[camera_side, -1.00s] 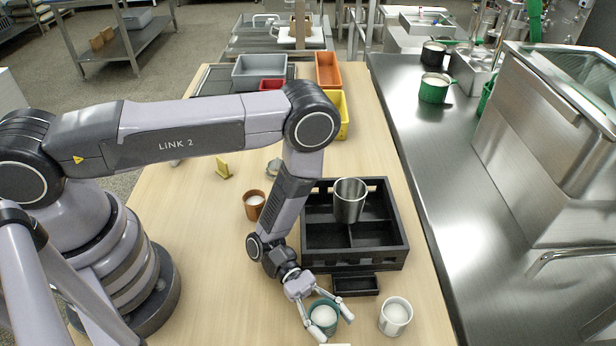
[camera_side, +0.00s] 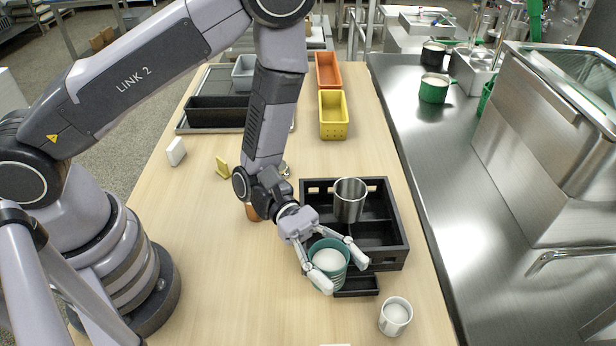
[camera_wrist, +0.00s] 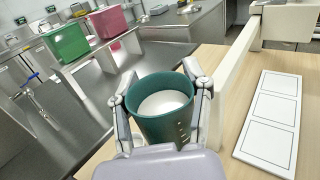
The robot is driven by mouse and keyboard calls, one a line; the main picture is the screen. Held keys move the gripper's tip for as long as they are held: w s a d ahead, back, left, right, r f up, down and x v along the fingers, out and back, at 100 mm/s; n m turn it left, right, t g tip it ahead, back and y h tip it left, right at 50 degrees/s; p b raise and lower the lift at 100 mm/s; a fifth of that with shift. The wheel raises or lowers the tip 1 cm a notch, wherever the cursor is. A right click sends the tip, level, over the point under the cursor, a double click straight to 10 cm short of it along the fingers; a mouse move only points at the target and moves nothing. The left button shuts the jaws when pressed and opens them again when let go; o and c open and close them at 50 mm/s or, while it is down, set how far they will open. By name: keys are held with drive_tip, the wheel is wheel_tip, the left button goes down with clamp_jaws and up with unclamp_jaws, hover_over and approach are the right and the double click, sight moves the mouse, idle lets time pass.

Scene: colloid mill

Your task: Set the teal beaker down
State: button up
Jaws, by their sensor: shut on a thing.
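The teal beaker (camera_side: 329,258) is upright and holds a white content. My gripper (camera_side: 338,268) is shut on it, one finger on each side. In the side view the beaker appears raised, in front of the black divided crate's near left corner and beside the small black tray. In the wrist view the teal beaker (camera_wrist: 163,112) sits between the two fingers (camera_wrist: 163,95), and its white content shows inside the rim. The beaker's base is hidden in the wrist view.
The black crate (camera_side: 400,225) holds a steel cup (camera_side: 349,200). A small black tray (camera_side: 357,286) lies before it, with a white cup (camera_side: 395,316) at the front right. A white three-square panel (camera_wrist: 270,118) shows in the wrist view.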

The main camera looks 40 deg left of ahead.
drive_tip(key=shift+r, duration=0.75)
drive_tip(key=w+a+n+t+y, duration=0.8)
drive_tip(key=w+a+n+t, duration=0.5)
drive_tip(key=w+a+t, duration=0.8)
drive_tip(key=w+f+g, duration=0.1)
drive_tip(key=w+f, duration=0.4)
drive_tip(key=w+f+g, duration=0.1)
drive_tip(key=w+f, duration=0.3)
drive_tip(key=w, duration=0.1)
drive_tip(key=w+a+f+g, duration=0.1)
drive_tip(key=w+f, duration=0.4)
drive_tip(key=shift+w+a+f+y, duration=0.1)
drive_tip(key=shift+w+f+y, duration=0.2)
drive_tip(key=shift+w, duration=0.05)
drive_tip(key=shift+w+f, duration=0.15)
drive_tip(key=shift+f, duration=0.75)
drive_tip(key=shift+w+f, duration=0.1)
drive_tip(key=shift+f, duration=0.75)
drive_tip(key=shift+f, duration=0.15)
